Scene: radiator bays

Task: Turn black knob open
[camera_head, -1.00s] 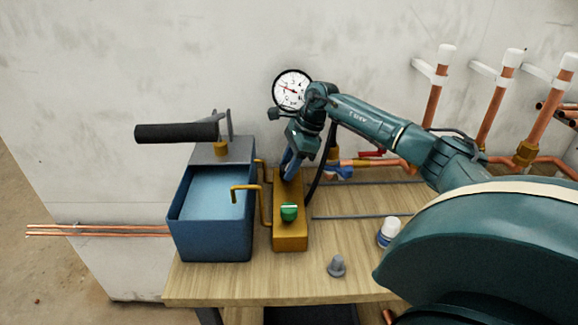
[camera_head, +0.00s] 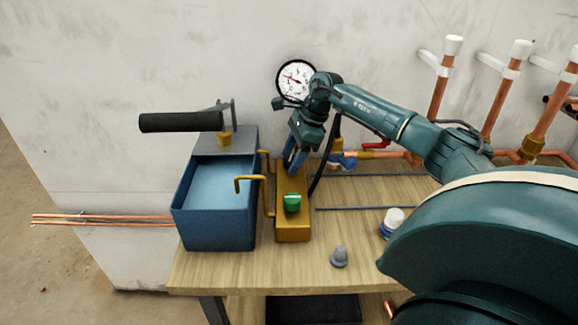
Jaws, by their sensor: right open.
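A brass valve block (camera_head: 293,229) stands on the wooden bench beside a blue water tank (camera_head: 216,231). A green knob (camera_head: 292,203) sits on the near part of the block. I cannot make out the black knob; my right gripper covers the far part of the block. My right gripper (camera_head: 293,168) points down over that far end, with its blue-grey fingers open. I cannot tell whether the fingers touch anything. My left gripper is not in view.
A black pump handle (camera_head: 181,122) sticks out left above the tank. A round gauge (camera_head: 294,79) is behind my right wrist. A grey cone-shaped piece (camera_head: 340,257) and a white-capped pot (camera_head: 391,222) stand on the bench (camera_head: 240,279). Copper pipes (camera_head: 440,84) rise at right.

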